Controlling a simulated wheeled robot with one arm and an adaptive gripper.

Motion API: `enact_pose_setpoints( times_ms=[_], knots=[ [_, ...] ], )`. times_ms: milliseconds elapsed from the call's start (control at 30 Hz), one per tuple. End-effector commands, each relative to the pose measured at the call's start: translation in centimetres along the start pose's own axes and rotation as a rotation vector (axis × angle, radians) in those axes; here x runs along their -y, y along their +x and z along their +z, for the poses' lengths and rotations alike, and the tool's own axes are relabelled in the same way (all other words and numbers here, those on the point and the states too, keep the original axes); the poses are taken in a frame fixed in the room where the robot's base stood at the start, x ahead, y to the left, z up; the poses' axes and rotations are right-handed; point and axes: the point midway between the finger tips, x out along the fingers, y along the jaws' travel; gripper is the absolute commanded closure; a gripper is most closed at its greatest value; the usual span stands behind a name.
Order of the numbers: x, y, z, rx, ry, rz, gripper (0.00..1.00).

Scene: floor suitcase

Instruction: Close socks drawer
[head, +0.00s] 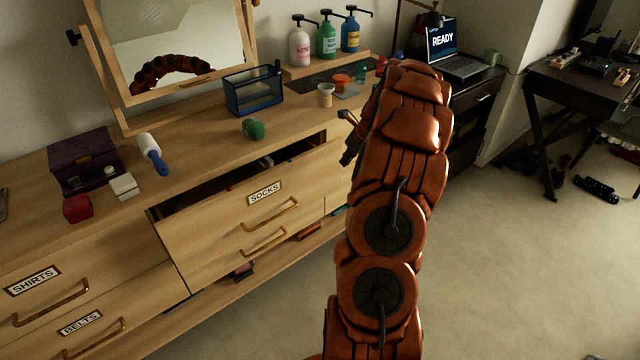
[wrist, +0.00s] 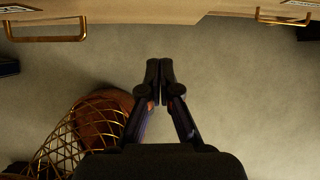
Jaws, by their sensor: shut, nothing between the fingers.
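The socks drawer (head: 225,222) is a light wood drawer with a "SOCKS" label and a gold handle (head: 270,213). It stands partly pulled out, with a dark gap showing behind its front. My gripper (head: 349,158) is in the head view beside the right end of this drawer, partly hidden by my brown arm. In the wrist view my gripper (wrist: 160,68) is shut and empty, with its fingertips together above the floor. Wooden drawer fronts (wrist: 150,10) with gold handles (wrist: 45,35) run along the top of that view, apart from the fingertips. I cannot tell which drawers these are.
The shirts drawer (head: 60,270) and belts drawer (head: 135,300) are at the left. The dresser top holds a green ball (head: 253,129), a blue wire basket (head: 253,92) and bottles. A gold wire basket (wrist: 60,150) is low left in the wrist view.

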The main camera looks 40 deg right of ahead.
Motion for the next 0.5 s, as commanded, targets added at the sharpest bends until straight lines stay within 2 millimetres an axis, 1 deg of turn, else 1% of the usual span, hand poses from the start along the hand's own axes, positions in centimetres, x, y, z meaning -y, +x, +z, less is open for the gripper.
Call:
enact_pose_setpoints(
  times_ms=[33, 100, 300, 500],
  knots=[
    [-0.8, 0.5, -0.6, 0.042, 0.0, 0.012, 1.0],
    [-1.7, 0.4, -0.6, 0.105, -0.007, 0.012, 1.0],
    [-4.0, 0.3, -1.7, 0.246, -0.003, -0.01, 1.0],
    [-6.5, 0.5, -3.6, 0.322, 0.016, -0.051, 1.0]
  ],
)
